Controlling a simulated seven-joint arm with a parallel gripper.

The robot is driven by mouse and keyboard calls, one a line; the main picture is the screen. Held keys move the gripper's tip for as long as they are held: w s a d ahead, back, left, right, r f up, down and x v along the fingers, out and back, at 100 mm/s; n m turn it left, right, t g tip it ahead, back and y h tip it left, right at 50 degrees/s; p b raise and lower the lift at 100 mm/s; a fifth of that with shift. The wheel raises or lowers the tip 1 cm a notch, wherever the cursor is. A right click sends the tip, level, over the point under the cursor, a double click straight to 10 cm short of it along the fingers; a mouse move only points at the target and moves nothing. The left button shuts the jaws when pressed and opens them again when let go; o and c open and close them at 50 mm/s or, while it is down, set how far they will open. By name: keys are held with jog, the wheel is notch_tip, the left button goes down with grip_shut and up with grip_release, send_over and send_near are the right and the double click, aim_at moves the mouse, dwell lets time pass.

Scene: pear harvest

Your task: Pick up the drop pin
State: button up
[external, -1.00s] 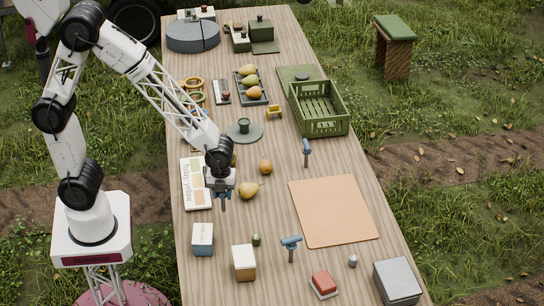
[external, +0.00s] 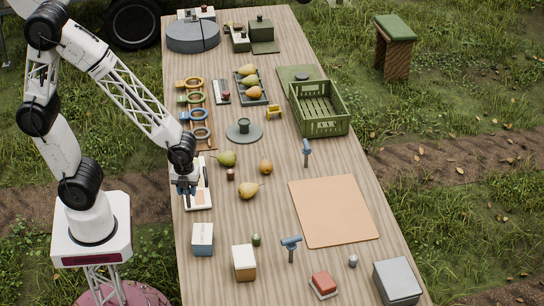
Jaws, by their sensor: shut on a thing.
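My gripper (external: 185,190) is low over the left side of the white board (external: 199,201), near the table's left edge. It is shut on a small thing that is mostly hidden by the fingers. I cannot make out whether that thing is the drop pin, and I cannot single out a drop pin elsewhere on the table. Part of the board is covered by my gripper and wrist.
To the right of my gripper are a green pear (external: 227,158), a small brown block (external: 230,174) and a yellow pear (external: 249,190). A white-blue box (external: 203,239) stands in front. The orange mat (external: 333,211) is bare.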

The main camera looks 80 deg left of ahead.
jog(key=shift+s, duration=0.15)
dwell(0.7)
jog(key=w+d+r+n, duration=0.1)
jog(key=w+d, duration=0.1)
jog(key=w, duration=3.4)
jog(key=shift+d, duration=0.4)
jog(key=w+d+f, duration=0.1)
jog(key=w+d, duration=0.1)
jog(key=w, duration=1.3)
jog(key=shift+w+d+f, duration=0.2)
jog(key=shift+w, duration=0.15)
